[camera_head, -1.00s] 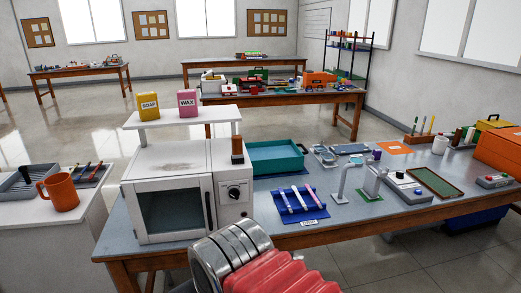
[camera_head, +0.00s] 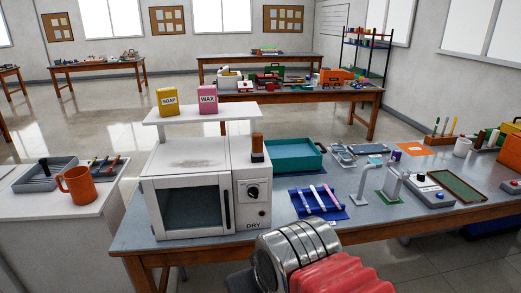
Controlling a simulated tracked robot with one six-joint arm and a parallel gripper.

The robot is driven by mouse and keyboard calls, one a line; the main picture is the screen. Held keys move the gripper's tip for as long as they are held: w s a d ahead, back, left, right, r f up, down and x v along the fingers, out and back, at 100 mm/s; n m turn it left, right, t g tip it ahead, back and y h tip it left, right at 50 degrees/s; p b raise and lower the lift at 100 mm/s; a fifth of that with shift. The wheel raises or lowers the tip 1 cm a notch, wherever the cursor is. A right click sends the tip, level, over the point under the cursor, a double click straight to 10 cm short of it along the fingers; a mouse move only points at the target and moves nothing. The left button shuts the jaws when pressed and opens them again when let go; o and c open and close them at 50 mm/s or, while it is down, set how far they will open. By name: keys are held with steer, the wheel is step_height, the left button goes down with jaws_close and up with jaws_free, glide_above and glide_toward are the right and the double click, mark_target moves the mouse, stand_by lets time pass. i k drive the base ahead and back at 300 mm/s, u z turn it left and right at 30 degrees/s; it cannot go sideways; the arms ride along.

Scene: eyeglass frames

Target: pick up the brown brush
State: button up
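A small upright brown block-like thing with a dark lower part (camera_head: 257,147) stands on the right part of the top of the white oven (camera_head: 190,165). It looks like the brown brush, but it is too small to be sure. It stands apart from the shelf above the oven. My gripper is not in view. A grey ringed cylinder with a red ribbed sleeve, which seems part of my arm, shows at the bottom middle, in front of the table and well below the brown thing.
A white shelf (camera_head: 200,114) with a soap box (camera_head: 167,100) and a wax box (camera_head: 208,99) rises behind the oven. A teal tray (camera_head: 295,157) is right of it. A blue mat (camera_head: 330,213) holds several tools. An orange mug (camera_head: 77,186) stands on the left counter.

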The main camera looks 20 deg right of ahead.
mark_target(256, 151)
steer(key=u, duration=0.05)
steer(key=i, duration=1)
steer(key=z, duration=0.05)
